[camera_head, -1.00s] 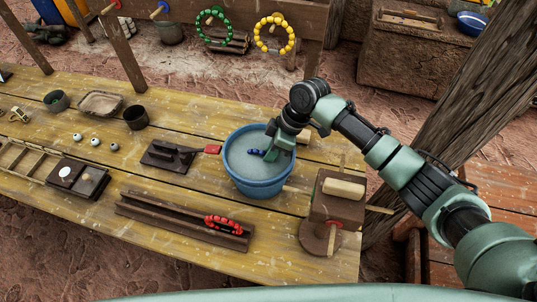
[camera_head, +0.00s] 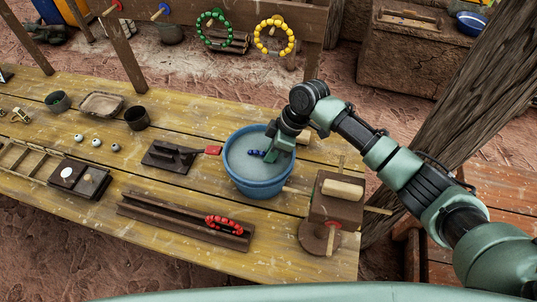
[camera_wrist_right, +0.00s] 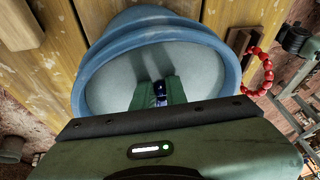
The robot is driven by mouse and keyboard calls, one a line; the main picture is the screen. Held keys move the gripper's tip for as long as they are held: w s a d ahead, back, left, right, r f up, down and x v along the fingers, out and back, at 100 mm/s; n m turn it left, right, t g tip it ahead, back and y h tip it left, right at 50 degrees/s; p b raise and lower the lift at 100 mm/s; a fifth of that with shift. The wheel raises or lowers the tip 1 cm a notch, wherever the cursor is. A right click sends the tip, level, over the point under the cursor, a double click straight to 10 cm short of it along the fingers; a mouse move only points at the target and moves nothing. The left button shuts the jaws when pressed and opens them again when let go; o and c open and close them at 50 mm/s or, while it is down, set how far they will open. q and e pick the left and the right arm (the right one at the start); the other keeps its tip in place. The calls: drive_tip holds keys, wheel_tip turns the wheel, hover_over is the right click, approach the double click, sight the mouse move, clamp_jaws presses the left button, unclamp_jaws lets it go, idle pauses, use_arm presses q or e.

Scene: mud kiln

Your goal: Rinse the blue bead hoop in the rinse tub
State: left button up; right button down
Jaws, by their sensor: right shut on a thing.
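The blue rinse tub (camera_head: 245,188) stands on the wooden table and holds pale grey water. My right gripper (camera_head: 268,155) reaches down inside the tub and is shut on the blue bead hoop (camera_head: 256,153). Only a few dark blue beads show at the fingers; the rest of the hoop is hidden by the gripper or the water. In the right wrist view the beads (camera_wrist_right: 159,90) sit between the two green fingers, with the tub (camera_wrist_right: 150,30) around them. My left gripper is not in view.
A red bead hoop (camera_head: 224,225) lies on a wooden trough left of a wooden block device (camera_head: 338,205). Green (camera_head: 212,28) and yellow (camera_head: 274,36) hoops hang on the rail behind.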

idle(0.4)
wheel_tip(320, 180, up, 11)
drive_tip(key=p, duration=1)
drive_tip(key=shift+f, duration=0.2)
wheel_tip(320, 180, up, 2)
drive_tip(key=shift+r+p, duration=0.15)
drive_tip(key=shift+p, duration=0.4)
